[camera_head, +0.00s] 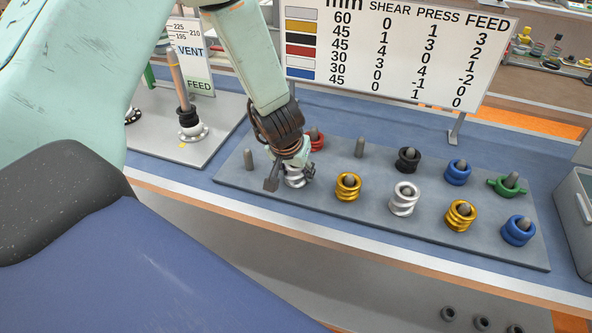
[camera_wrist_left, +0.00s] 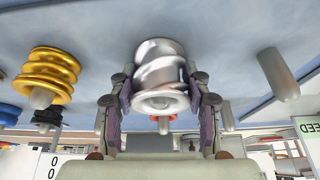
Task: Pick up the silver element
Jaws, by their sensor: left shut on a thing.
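A silver screw element (camera_head: 295,181) is between the fingers of my left gripper (camera_head: 290,177), at the front left of the grey peg plate. In the left wrist view the same silver element (camera_wrist_left: 160,70) is large and centred, with a dark finger pressed on each side. A grey peg tip shows at its open end, so it appears to be around its peg. I cannot tell whether it is raised off the plate. A second silver element (camera_head: 404,198) stands on another peg to the right. My right gripper is not in view.
Gold (camera_head: 348,187), black (camera_head: 407,159), blue (camera_head: 457,172), red (camera_head: 317,141) and green (camera_head: 508,185) elements stand on the peg plate (camera_head: 330,213). A bare peg (camera_head: 249,160) is close left of my gripper. A sign (camera_head: 395,50) stands behind. A grey bin (camera_head: 577,215) is at the right edge.

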